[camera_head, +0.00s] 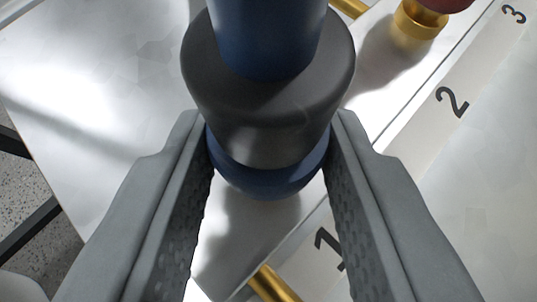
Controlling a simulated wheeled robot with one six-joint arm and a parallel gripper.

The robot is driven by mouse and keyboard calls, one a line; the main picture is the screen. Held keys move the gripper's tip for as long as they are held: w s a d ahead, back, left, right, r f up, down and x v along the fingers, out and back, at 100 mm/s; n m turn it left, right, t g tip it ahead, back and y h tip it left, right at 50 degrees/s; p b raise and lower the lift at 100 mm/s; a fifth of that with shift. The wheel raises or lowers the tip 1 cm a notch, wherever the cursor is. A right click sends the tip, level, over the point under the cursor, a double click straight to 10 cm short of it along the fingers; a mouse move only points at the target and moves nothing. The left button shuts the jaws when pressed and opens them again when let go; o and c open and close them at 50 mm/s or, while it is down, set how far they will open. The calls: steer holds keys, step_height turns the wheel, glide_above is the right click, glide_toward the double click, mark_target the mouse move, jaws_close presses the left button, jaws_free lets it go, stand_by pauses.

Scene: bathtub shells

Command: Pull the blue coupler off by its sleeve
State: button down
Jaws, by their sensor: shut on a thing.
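The blue coupler (266,36) stands at the top middle of the head camera view, with a dark grey sleeve (266,110) around it. A blue lower rim (268,182) shows below the sleeve. My gripper (268,135) has one grey finger on each side of the coupler, and it is shut on the sleeve near its lower end. The far side of the coupler and whatever lies under it are hidden.
A brass pipe (272,284) shows below the coupler, by the printed number 1. A brass fitting with a red part (421,17) stands at the upper right, near number 2. The pale metal surface (90,90) at left is clear.

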mark_target(268, 61)
steer(key=shift+r, duration=2.25)
steer(key=shift+r, duration=2.4)
